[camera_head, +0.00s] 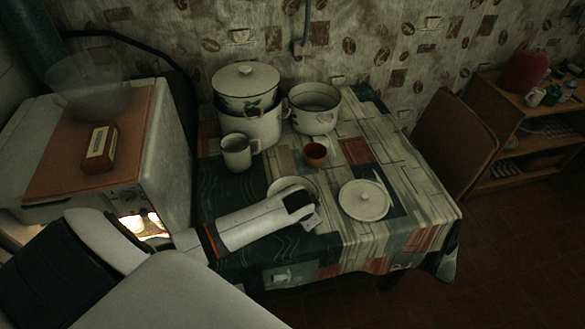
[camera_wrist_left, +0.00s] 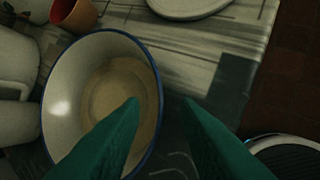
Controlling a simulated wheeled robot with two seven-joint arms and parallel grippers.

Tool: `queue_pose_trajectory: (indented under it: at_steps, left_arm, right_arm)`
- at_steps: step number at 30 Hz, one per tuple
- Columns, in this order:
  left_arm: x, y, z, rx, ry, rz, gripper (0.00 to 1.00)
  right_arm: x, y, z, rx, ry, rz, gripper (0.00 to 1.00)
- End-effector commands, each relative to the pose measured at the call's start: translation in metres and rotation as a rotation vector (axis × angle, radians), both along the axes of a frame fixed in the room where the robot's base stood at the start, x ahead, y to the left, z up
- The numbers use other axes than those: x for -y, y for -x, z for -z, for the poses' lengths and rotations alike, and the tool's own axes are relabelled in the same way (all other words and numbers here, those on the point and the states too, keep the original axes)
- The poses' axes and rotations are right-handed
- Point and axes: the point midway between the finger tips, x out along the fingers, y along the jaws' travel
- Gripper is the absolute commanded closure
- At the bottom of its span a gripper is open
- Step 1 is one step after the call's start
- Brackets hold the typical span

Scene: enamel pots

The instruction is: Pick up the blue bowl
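The blue bowl (camera_wrist_left: 75,95) is a white enamel bowl with a blue rim, upright on the table and empty in the left wrist view. In the head view the bowl (camera_head: 287,184) is partly hidden behind my left gripper (camera_head: 312,220). In the left wrist view the two green fingers of my left gripper (camera_wrist_left: 162,102) are apart with nothing held between them. One finger overlaps the bowl's inside, and the other lies beyond its right rim. I cannot tell how high the fingertips are above the rim. My right gripper is not in view.
A terracotta cup (camera_head: 315,154) stands just behind the bowl. A white lid or plate (camera_head: 364,200) lies to the right. A mug (camera_head: 237,153), a lidded pot (camera_head: 245,88) and another pot (camera_head: 314,108) stand behind. The patterned tablecloth (camera_head: 425,205) is clear toward the right edge.

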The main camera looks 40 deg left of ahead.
Motion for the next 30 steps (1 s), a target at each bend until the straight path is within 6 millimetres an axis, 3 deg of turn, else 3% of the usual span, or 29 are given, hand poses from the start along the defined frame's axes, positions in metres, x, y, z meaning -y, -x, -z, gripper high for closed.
queue_pose_trajectory:
  at_steps: [9, 19, 25, 30]
  left_arm:
    - [-0.008, -0.015, 0.034, -0.001, 0.001, 0.0, 0.71]
    - [-0.008, -0.018, 0.039, -0.001, 0.0, 0.001, 0.71]
    - [-0.008, -0.017, 0.039, -0.001, 0.0, 0.001, 1.0]
    - [-0.008, -0.017, 0.039, -0.001, 0.0, 0.001, 1.0]
  right_arm:
    - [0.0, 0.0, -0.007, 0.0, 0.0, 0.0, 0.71]
    - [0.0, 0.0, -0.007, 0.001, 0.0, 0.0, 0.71]
    - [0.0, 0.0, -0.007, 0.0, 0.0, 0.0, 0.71]
    - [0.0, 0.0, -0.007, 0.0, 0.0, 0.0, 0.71]
